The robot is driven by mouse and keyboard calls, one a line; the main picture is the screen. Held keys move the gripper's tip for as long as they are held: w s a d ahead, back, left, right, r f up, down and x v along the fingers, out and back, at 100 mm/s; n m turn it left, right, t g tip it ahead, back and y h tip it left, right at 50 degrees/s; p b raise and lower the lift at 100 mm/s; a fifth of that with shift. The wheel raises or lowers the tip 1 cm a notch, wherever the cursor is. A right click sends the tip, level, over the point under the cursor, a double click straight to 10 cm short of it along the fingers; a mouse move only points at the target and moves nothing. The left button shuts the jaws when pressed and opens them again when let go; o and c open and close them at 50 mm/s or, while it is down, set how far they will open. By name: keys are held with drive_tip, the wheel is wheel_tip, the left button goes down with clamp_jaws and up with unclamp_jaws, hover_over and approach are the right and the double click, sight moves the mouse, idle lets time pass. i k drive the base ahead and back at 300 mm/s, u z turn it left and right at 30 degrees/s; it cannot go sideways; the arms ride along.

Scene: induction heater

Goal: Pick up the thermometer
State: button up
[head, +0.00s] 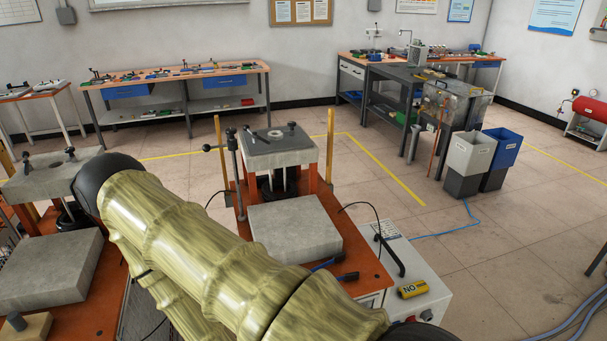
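I cannot make out the thermometer for certain in the head view. A small yellow piece marked "NO" (413,289) is at the white control box (425,272), right of the orange bench. I cannot tell what it is. My arm, in a patterned yellow-green cover, crosses the lower left and middle and hides part of the benches. My gripper is not in view.
A press with a grey block (295,228) stands on the orange bench (350,262). A similar press (45,175) is at left. Grey (468,155) and blue (503,148) bins stand at right. Workbenches line the back wall. Floor between is clear.

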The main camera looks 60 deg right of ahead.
sight(415, 290)
drive_tip(key=z, duration=4)
drive_tip(key=i, duration=1.65)
drive_tip(key=u, duration=2.6)
